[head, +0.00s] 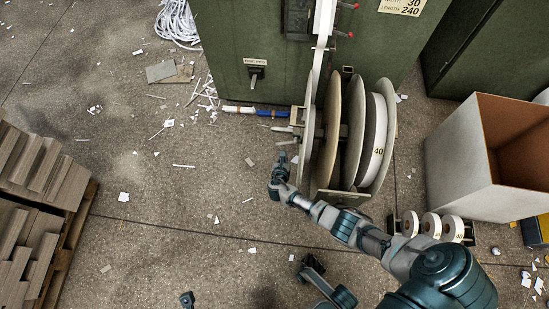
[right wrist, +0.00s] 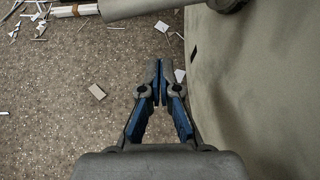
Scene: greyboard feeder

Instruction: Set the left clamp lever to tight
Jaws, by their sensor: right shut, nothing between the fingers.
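A short grey lever-like part (head: 283,130) sticks out to the left of the reel stand in the head view; it seems to be the left clamp lever, but its setting is too small to tell. My right gripper (head: 282,156) is just below it in the picture, left of the reel's outer disc (head: 308,150). In the right wrist view the gripper (right wrist: 160,64) is shut and empty, its fingertips together. A grey bar (right wrist: 150,5) crosses the top of that view, apart from the fingertips. My left gripper is not clearly in view.
The reel holds several discs and a white roll marked 40 (head: 378,140). A green cabinet (head: 230,45) stands behind. A large open box (head: 455,150) and small rolls (head: 431,225) are at right. Stacked boards (head: 40,185) are at left. The floor between has only scraps.

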